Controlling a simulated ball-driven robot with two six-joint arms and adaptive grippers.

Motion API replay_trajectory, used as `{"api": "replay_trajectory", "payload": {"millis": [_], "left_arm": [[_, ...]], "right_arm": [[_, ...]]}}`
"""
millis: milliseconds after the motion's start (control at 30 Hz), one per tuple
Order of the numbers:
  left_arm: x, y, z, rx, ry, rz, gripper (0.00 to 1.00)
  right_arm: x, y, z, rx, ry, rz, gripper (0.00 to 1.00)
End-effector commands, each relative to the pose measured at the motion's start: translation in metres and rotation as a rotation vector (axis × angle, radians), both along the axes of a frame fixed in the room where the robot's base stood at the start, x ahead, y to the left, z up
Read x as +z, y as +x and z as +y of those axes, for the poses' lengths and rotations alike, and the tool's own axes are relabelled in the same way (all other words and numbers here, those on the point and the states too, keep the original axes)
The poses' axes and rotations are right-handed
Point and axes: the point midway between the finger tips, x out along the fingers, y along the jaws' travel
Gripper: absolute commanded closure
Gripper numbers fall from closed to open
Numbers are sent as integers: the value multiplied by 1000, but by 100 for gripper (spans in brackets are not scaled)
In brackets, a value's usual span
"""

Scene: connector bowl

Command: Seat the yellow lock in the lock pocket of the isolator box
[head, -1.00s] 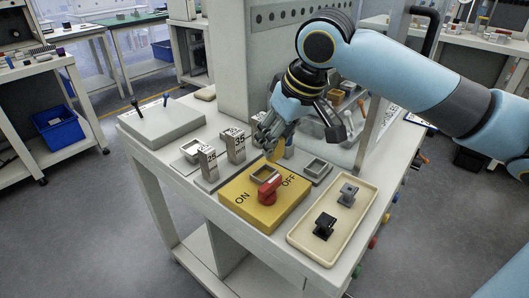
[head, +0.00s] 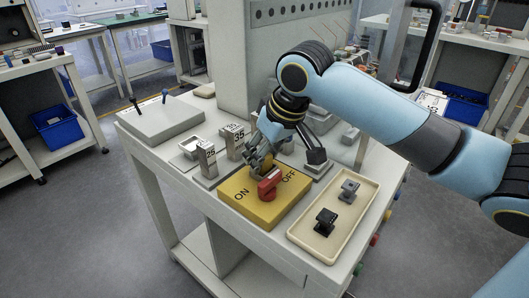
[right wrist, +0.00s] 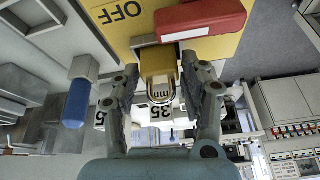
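The isolator box (head: 240,212) is yellow, marked ON and OFF, with a red handle (head: 268,186) on top. It sits at the table's front, and its yellow top shows in the right wrist view (right wrist: 110,35). The yellow lock (right wrist: 158,62) lies between my right fingertips, its shackle towards the wrist. My right gripper (head: 261,164) is shut on it at the back of the box top, behind the red handle. The lock pocket is hidden by the gripper and lock, so I cannot tell how deep the lock sits. My left gripper is out of view.
A cream tray (head: 298,240) with a grey connector (head: 348,190) and a black connector (head: 325,222) stands right of the box. Grey blocks marked 25 (head: 207,160) and 35 (head: 235,142) stand close behind left. A grey box (head: 165,120) sits at the far left.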

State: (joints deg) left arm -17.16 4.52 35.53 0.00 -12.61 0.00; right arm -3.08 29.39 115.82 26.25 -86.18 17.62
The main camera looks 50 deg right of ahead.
Motion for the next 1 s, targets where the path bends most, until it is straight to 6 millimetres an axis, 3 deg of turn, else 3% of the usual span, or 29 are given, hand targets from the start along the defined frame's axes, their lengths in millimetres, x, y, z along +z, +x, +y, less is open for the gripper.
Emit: {"api": "replay_trajectory", "payload": {"millis": [100,467,800,1000], "left_arm": [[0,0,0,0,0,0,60],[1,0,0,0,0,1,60],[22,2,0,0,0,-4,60],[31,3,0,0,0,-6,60]], "right_arm": [[0,0,0,0,0,0,39],[8,-2,-1,0,-2,-1,39],[76,-29,-2,3,-7,-2,39],[106,-42,-2,1,-5,-2,39]]}}
